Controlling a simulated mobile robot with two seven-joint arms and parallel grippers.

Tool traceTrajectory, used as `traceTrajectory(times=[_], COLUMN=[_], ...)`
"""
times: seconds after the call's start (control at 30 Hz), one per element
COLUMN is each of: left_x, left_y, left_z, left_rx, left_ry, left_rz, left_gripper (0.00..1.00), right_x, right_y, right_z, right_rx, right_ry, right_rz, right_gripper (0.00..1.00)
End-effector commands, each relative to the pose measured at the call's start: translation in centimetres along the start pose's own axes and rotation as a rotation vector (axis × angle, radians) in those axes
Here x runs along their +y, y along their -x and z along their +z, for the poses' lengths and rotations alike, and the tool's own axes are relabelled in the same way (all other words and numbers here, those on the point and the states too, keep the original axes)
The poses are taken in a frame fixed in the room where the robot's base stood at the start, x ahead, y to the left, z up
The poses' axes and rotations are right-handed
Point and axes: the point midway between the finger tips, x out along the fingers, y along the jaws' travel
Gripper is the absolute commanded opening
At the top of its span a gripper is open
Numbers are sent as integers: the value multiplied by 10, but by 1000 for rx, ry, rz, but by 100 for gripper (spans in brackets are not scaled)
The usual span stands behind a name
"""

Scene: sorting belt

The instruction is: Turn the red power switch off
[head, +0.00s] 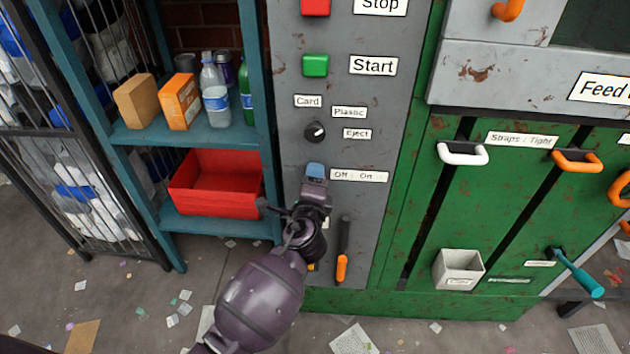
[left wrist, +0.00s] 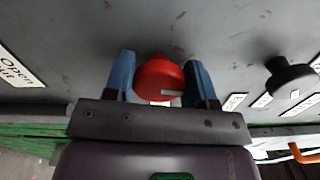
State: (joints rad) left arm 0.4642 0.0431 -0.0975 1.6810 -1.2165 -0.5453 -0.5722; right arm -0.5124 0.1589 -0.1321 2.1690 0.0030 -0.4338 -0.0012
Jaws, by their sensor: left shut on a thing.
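The red power switch (left wrist: 158,80) is a round red knob with a pale mark, on the grey panel (head: 287,127). In the left wrist view it sits between the two blue fingertips of my left gripper (left wrist: 160,70). My left gripper (head: 315,171) is shut on it, just left of the "Off : On" label (head: 358,175) in the head view. There the gripper hides the red switch, and I cannot tell which way it is turned. My right gripper is not in view.
Above are a black selector knob (head: 314,132), a green Start button (head: 315,65) and a red Stop button (head: 315,7). An orange-tipped lever (head: 342,266) hangs below right. A teal shelf (head: 190,133) with boxes and bottles stands left.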

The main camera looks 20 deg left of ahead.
Motion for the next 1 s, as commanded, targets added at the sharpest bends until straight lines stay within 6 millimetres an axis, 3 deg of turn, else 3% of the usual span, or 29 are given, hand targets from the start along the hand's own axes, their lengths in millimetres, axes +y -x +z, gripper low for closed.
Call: traceTrajectory(times=[0.4, 0.97, 1.0], left_x=[3, 2, 2], left_y=[0, 0, 0], left_z=[0, 0, 0], left_rx=[0, 0, 0], left_ry=[189, 218, 218], left_rz=[3, 2, 2], left_gripper=[27, 27, 55], right_x=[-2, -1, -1], right_y=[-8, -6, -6], right_z=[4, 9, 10], right_rx=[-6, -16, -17], right_ry=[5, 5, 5], right_rz=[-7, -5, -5], right_gripper=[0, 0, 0])
